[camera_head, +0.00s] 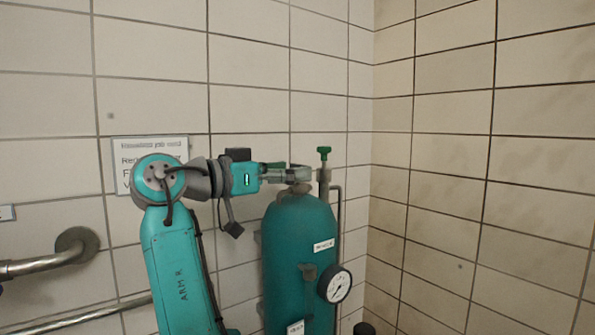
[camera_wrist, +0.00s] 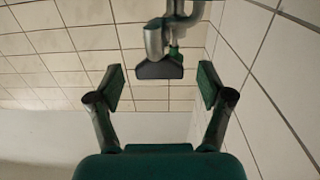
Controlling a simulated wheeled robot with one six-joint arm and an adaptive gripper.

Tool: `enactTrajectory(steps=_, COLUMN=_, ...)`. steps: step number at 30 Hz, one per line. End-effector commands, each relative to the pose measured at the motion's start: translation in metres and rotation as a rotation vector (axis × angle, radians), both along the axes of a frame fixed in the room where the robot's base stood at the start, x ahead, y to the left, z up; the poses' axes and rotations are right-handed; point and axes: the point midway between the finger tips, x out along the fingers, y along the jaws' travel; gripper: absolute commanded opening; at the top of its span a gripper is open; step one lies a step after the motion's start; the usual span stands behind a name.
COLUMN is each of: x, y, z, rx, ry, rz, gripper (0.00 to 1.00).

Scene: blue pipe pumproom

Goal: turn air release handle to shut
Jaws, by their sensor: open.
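In the head view a teal tank (camera_head: 300,245) stands in the wall corner, with metal fittings on top. A small green T-shaped handle (camera_head: 323,152) sits upright on a metal stem at the tank's right. My gripper (camera_head: 286,171) reaches in from the left, level with the top fittings. In the wrist view my gripper (camera_wrist: 161,87) is open, its two green-padded fingers wide apart. A dark flared piece (camera_wrist: 159,71) on a metal fitting lies in line with the gap, apparently untouched. I cannot tell which piece is the air release handle.
A round pressure gauge (camera_head: 335,284) sticks out low on the tank's front. A thin metal pipe runs down the tank's right side. A metal rail (camera_head: 48,262) and a white sign (camera_head: 130,157) are on the left wall. The tiled right wall (camera_head: 480,190) is bare.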

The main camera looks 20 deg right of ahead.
Motion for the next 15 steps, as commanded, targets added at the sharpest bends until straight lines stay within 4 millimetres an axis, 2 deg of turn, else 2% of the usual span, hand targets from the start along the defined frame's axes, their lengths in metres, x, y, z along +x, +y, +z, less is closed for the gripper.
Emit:
enactTrajectory(steps=1, x=-0.003, y=0.011, z=0.000, rx=-0.001, ry=0.000, rz=0.003, gripper=0.79)
enactTrajectory(steps=9, x=-0.017, y=0.062, z=0.000, rx=-0.001, ry=0.001, rz=0.002, gripper=0.79)
enactTrajectory(steps=15, x=-0.025, y=0.087, z=0.000, rx=0.000, ry=0.000, rz=0.001, gripper=0.79)
